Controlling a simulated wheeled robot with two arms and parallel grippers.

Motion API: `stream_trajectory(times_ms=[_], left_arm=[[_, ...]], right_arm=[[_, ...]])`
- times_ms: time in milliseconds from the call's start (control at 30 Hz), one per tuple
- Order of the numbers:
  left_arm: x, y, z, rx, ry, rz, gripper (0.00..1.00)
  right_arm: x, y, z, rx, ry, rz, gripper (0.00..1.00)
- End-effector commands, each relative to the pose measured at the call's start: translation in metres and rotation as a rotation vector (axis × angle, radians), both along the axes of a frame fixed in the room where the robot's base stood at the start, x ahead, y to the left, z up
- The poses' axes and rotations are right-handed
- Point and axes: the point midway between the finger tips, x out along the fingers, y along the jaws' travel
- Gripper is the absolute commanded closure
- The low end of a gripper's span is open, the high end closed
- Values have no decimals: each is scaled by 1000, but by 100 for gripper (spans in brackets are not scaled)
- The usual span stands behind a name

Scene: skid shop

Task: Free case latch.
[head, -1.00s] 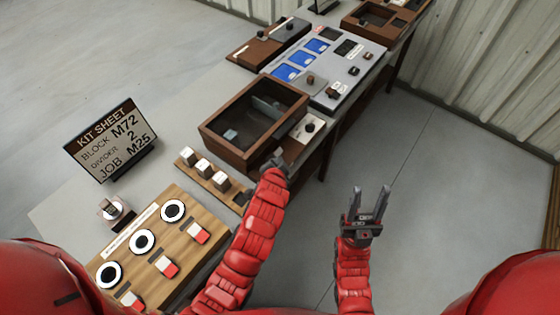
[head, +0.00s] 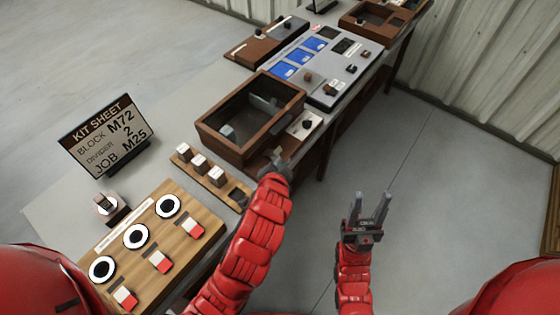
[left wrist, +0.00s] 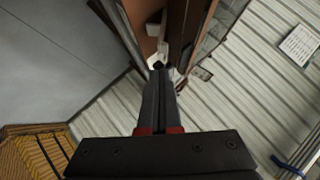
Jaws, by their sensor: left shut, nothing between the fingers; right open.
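The wooden case (head: 204,133) stands on the bench in the head view, with a dark see-through or open top and small pieces inside. A pale plate with a black knob (head: 306,124), which looks like the latch, sits at its right side. My left gripper (head: 277,155) is shut and empty, close by the case's near right corner and below the plate. In the left wrist view its closed fingers (left wrist: 160,75) point at a small dark knob by a pale plate; I cannot tell whether they touch. My right gripper (head: 371,207) is open and empty over the floor.
A strip with several white-topped blocks (head: 200,163) and a wooden board with round dials (head: 136,236) lie nearer on the bench. The kit sheet sign (head: 105,137) stands at left. A grey panel with blue screens (head: 325,92) lies beyond the case. Floor at right is clear.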

Motion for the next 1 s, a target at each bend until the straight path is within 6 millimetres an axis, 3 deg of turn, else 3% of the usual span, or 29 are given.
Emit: stream_trajectory(times_ms=[100, 233, 1000], left_arm=[[-12, 0, 13, 1, 6, -2, 100], [-19, 1, 15, 0, 5, 0, 100], [-17, 0, 14, -11, -18, -4, 100]], right_arm=[[0, 0, 23, 0, -1, 0, 50], [0, 0, 30, 0, 0, 0, 50], [0, 0, 30, 0, 0, 0, 50]])
